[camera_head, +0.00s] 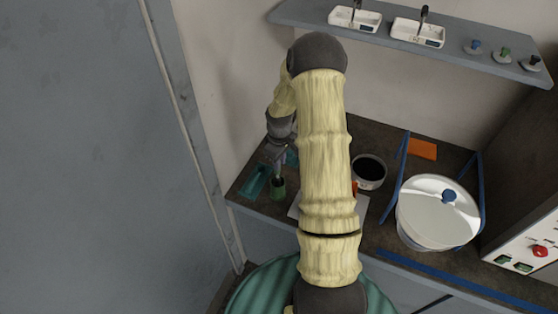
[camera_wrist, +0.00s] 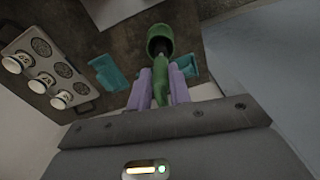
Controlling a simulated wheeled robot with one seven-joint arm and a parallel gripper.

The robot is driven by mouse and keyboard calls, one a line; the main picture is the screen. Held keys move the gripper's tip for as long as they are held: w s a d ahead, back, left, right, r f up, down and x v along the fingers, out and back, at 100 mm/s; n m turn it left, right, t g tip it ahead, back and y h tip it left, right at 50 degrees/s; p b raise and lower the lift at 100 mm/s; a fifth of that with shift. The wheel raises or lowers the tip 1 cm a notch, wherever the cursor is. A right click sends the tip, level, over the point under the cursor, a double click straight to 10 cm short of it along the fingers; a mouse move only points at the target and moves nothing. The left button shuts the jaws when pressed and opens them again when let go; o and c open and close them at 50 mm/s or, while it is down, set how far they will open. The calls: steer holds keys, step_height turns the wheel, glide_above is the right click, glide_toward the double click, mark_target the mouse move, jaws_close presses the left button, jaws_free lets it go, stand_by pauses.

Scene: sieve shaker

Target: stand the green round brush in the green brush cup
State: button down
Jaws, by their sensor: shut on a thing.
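My gripper (camera_wrist: 161,73) is shut on the green handle of the round brush (camera_wrist: 161,88), between two pale purple fingers. The brush's far end reaches the mouth of the green brush cup (camera_wrist: 160,32), where dark bristles show against the opening. I cannot tell how deep the end sits. In the head view the green brush cup (camera_head: 278,190) stands on the dark bench near its left end. My gripper (camera_head: 276,160) is right above it, and the brush is mostly hidden there.
Teal holders (camera_head: 255,182) flank the cup. A white tray with several white-topped weights (camera_wrist: 45,65) shows in the wrist view. Right of my arm are a dark-filled bowl (camera_head: 369,172), a large lidded pan (camera_head: 437,214) and blue rails. A shelf (camera_head: 300,14) with scales hangs above.

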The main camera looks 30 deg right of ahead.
steer(key=c, duration=1.2)
jaws_free()
step_height(320, 180, up, 17)
steer(key=b, duration=0.3)
steer(key=shift+r+b, duration=0.2)
steer(key=shift+b, duration=0.2)
steer(key=s+a+f+m+t, duration=0.2)
steer(key=s+a+m, duration=0.3)
steer(key=s+a, duration=1)
steer(key=s, duration=0.3)
steer(key=shift+a+m+t, duration=0.3)
steer(key=shift+a+m, duration=0.05)
steer(key=shift+m, duration=0.05)
